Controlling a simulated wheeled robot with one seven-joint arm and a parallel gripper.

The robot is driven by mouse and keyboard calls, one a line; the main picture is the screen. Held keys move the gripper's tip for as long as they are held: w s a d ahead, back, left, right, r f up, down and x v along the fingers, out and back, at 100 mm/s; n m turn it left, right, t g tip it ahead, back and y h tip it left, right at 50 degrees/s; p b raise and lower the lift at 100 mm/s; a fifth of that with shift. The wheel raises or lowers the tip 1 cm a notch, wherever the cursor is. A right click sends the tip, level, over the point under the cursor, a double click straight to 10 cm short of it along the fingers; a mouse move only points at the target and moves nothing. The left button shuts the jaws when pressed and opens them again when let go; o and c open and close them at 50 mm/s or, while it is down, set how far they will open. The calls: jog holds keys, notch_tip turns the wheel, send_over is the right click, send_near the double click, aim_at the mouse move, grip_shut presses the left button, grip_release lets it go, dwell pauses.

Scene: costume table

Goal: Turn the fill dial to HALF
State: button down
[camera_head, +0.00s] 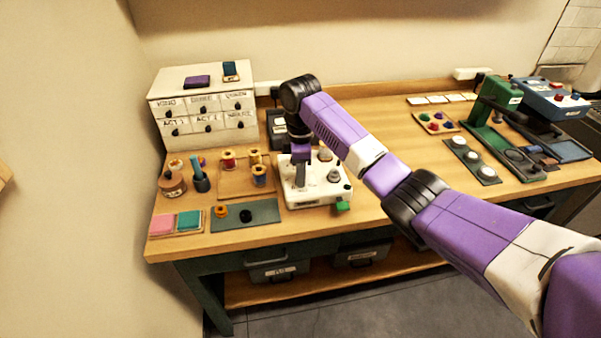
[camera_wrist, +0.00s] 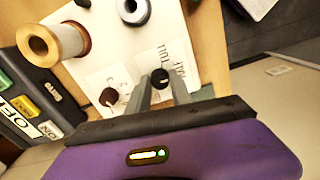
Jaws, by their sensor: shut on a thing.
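The white machine (camera_head: 305,198) stands on the table in the head view and fills the middle of the wrist view (camera_wrist: 190,45). Its small black fill dial (camera_wrist: 160,77) sits between my fingertips, with FULL and HALF lettering on the white label beside it. A pointer on the dial is too small to read. My gripper (camera_wrist: 163,90) is shut on this dial from above. In the head view my gripper (camera_head: 301,182) points down at the left part of the machine and hides the dial.
A second dark knob (camera_wrist: 110,97) sits close to my left finger. A thread spool (camera_wrist: 52,42) and a grey round post (camera_wrist: 133,10) rise from the machine. A dark box labelled OFF (camera_wrist: 25,110) is beside it. A drawer cabinet (camera_head: 204,104) stands at the back left.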

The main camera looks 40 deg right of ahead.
dwell(0.4)
jog(key=c, duration=1.1)
grip_release()
jog(key=shift+c, duration=0.2)
notch_tip(320, 180, up, 8)
jog(key=shift+f, duration=0.1)
jog(key=shift+w, duration=0.1)
